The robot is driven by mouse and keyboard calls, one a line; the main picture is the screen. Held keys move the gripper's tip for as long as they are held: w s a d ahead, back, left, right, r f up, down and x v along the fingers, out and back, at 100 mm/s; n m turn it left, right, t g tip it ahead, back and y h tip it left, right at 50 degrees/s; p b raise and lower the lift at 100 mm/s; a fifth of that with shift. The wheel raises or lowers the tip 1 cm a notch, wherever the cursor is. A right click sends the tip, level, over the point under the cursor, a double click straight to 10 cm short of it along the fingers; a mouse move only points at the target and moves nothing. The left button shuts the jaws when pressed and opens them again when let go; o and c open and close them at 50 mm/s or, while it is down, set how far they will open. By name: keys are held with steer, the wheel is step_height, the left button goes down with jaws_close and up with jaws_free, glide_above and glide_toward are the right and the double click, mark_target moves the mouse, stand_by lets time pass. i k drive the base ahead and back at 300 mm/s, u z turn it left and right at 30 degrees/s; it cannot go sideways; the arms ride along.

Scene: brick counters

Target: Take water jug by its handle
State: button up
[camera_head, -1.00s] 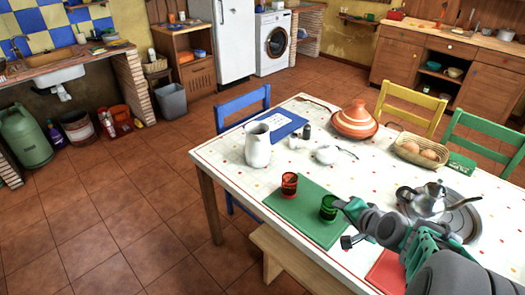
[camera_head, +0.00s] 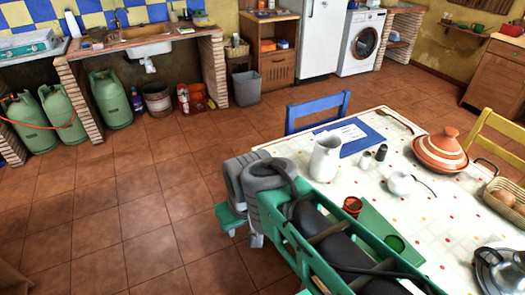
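The water jug is a white pitcher (camera_head: 325,159) standing upright on the patterned table (camera_head: 455,202), near its far left part, beside a blue mat. Its handle is hard to make out at this size. My green and grey arm crosses the lower middle of the view, in front of the table's left edge. What seems to be my gripper (camera_head: 243,230) is at the arm's left side, over the floor, lower in the picture than the jug and apart from it. The arm partly hides it, and its fingers cannot be read clearly.
A blue chair (camera_head: 318,110) stands behind the table. The floor at left is open.

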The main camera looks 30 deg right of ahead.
mark_target(324, 160)
steer(key=u, duration=0.65)
steer(key=i, duration=1.95)
steer(key=z, duration=1.15)
steer(key=i, duration=0.95)
steer(key=z, duration=1)
